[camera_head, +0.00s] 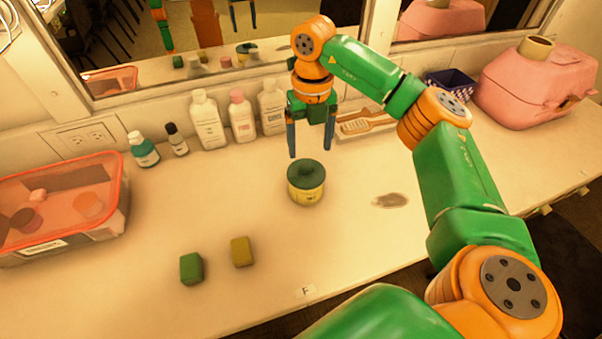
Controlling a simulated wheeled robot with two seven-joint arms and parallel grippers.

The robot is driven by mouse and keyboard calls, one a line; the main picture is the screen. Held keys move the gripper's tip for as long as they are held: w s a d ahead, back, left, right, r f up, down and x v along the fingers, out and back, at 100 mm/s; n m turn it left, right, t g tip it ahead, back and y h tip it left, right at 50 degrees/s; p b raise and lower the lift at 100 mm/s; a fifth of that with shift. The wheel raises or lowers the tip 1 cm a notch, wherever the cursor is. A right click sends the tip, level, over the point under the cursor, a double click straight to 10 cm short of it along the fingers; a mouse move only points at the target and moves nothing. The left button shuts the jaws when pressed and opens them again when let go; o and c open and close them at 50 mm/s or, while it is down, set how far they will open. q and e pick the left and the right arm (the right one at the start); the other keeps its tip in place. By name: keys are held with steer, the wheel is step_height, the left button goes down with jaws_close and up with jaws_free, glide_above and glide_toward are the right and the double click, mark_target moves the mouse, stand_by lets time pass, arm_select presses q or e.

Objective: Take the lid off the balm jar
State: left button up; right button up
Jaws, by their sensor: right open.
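The balm jar (307,196) is a short yellow jar standing upright on the counter, near the middle of the view. My right gripper (310,151) points down above and just behind the jar as pictured, apart from the lid. Its two fingers are spread and nothing is between them. My left gripper is not in view.
A green block (191,268) and an olive block (241,252) lie left of the jar. A clear red-rimmed bin (122,190) stands at left. Several bottles (207,122) line the wall under the mirror. A brush (362,127), a dark basket (450,82) and a pink case (530,90) are at right.

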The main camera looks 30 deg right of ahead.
mark_target(307, 168)
steer(key=f, duration=0.2)
steer(key=f+p, duration=0.1)
steer(key=f, duration=0.2)
steer(key=shift+w+a+f+p, duration=0.1)
steer(key=shift+a+f+p, duration=0.15)
steer(key=shift+f+p, duration=0.15)
steer(key=shift+f, duration=0.3)
jaws_close()
